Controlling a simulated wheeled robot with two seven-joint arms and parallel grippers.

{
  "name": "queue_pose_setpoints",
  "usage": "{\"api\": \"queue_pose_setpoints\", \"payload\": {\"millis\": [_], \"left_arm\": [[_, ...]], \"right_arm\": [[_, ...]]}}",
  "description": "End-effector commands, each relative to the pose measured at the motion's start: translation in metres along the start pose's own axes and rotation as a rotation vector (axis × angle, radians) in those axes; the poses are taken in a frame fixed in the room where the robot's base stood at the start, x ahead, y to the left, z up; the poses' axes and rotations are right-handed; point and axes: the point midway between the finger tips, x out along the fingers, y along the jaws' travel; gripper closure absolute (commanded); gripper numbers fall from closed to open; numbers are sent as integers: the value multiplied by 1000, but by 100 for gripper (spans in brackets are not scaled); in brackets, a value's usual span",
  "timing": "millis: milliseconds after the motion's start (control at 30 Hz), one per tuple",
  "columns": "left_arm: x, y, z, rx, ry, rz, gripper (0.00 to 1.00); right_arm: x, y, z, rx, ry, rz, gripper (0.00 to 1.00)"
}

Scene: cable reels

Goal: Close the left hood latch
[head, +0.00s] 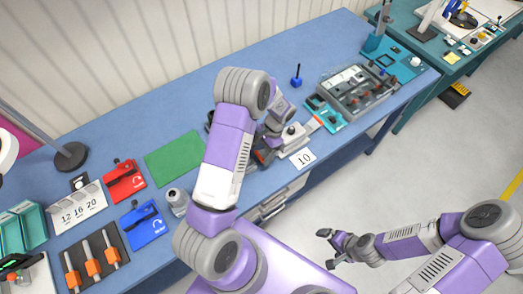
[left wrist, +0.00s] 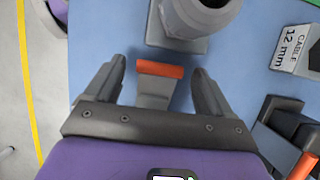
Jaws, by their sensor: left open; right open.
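The left wrist view shows a grey lever with an orange-red tip, apparently the hood latch (left wrist: 160,69). It lies between the two spread fingers of my left gripper (left wrist: 159,75), with a gap on each side. Beyond it is a grey housing with a round opening (left wrist: 199,18), which looks like the hood. In the head view the grey hood assembly (head: 293,137) stands on the blue bench, with a red piece (head: 263,156) on its left partly hidden by my left arm. My left fingers are hard to make out there. My right gripper (head: 328,249) is open and empty over the floor.
A card marked 10 (head: 302,158) lies at the bench's front edge. A grey tray of parts (head: 357,92) is to the right and a green mat (head: 173,159) to the left. A cable block marked 12 mm (left wrist: 298,50) stands near the left gripper.

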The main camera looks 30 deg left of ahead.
Motion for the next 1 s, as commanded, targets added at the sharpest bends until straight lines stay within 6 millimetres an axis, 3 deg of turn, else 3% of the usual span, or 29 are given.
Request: {"api": "queue_pose_setpoints", "payload": {"millis": [200,733,1000], "left_arm": [[0,0,0,0,0,0,17],[0,0,0,1,0,0,98],[-4,0,-2,2,-34,-1,98]], "right_arm": [[0,0,0,0,0,0,0],[0,0,0,0,0,0,0],[1,0,0,0,0,0,0]]}}
